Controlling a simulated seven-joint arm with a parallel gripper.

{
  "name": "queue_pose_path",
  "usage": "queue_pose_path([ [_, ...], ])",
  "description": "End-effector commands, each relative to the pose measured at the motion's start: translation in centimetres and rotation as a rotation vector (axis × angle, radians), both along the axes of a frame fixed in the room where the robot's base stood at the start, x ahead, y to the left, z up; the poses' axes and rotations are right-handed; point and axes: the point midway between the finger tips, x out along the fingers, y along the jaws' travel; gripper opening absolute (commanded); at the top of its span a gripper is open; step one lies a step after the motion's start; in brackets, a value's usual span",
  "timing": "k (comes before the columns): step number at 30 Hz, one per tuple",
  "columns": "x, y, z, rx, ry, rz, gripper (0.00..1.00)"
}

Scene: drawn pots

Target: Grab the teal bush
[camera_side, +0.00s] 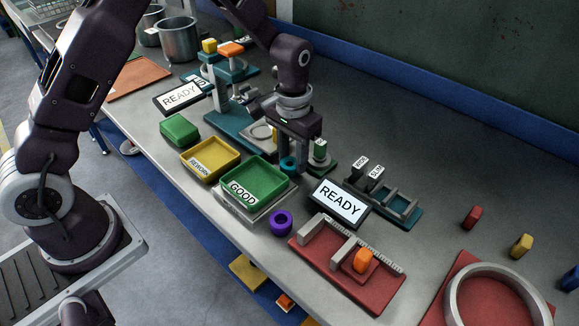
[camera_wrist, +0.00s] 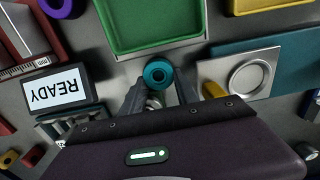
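The teal bush (camera_side: 288,163) is a small upright ring behind the green GOOD tray in the side view. In the wrist view the teal bush (camera_wrist: 158,75) shows its round hole, between the tips of my two fingers. My gripper (camera_side: 297,160) points down at it, and its fingers (camera_wrist: 160,85) stand apart, one on each side of the bush. I see no clear grip on it. Whether a finger touches the bush is hard to tell. The lower part of the bush is partly hidden by the fingers and tray.
The green GOOD tray (camera_side: 262,186) is close to the bush, with a yellow REWORK tray (camera_side: 209,158) beyond it. A purple ring (camera_side: 281,222) and a READY display (camera_side: 340,201) stand nearby. A grey plate with a round seat (camera_wrist: 246,76) is beside the fingers.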

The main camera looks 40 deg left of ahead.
Motion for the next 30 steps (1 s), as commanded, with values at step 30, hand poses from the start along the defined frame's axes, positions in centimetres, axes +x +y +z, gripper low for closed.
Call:
queue_pose_path([
  [30,0.0,0.0,10.1,0.000,0.000,0.000,0.00],
])
